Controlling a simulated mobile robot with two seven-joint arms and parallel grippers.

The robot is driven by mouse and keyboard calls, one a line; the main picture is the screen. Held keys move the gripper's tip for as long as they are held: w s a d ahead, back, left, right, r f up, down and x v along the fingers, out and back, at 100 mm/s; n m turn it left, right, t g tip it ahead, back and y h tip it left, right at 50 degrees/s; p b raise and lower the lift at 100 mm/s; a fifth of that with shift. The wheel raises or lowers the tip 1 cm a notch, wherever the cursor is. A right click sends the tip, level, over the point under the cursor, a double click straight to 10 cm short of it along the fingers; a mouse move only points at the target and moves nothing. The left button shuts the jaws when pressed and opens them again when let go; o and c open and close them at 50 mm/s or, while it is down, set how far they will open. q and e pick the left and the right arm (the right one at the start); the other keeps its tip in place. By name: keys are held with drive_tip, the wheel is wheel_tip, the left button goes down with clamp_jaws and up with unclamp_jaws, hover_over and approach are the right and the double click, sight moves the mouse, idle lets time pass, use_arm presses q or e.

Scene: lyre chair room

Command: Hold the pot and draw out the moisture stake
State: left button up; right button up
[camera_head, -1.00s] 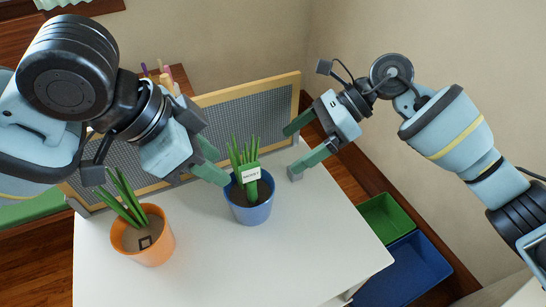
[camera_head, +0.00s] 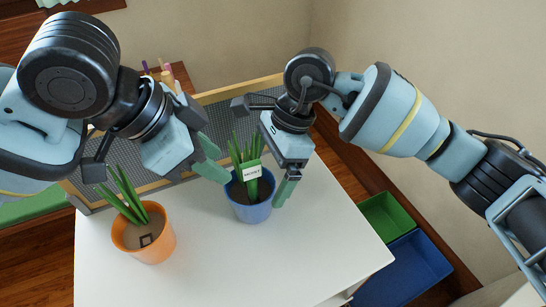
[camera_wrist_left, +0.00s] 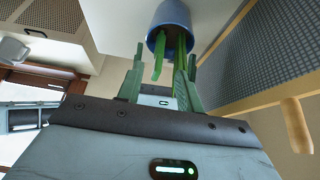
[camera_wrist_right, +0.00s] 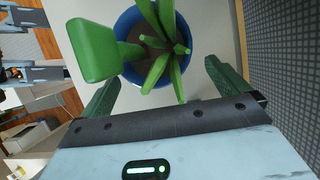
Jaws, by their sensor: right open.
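The blue pot (camera_head: 250,212) stands upright on the white table and holds green leaves (camera_head: 236,150). The moisture stake (camera_head: 250,170), green with a white label, stands in it. The stake's green head (camera_wrist_right: 93,50) shows large in the right wrist view, with the pot's blue rim behind. My left gripper (camera_head: 217,160) is at the pot's left rim; its fingers look apart, with nothing visible between them, and contact is unclear. My right gripper (camera_head: 287,185) is open and empty, pointing down just right of the pot. The stake's lower end is hidden in the pot.
An orange pot (camera_head: 155,247) with a similar plant stands to the left. A wood-framed mesh panel (camera_head: 225,120) runs along the table's back. Green (camera_head: 388,215) and blue (camera_head: 410,265) bins lie beyond the right edge. The table's front right is clear.

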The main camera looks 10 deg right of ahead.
sight(261, 196)
drive_tip(key=shift+x, duration=2.45)
drive_tip(key=shift+c, duration=0.3)
drive_tip(key=c, duration=1.1)
drive_tip(key=shift+o, duration=0.2)
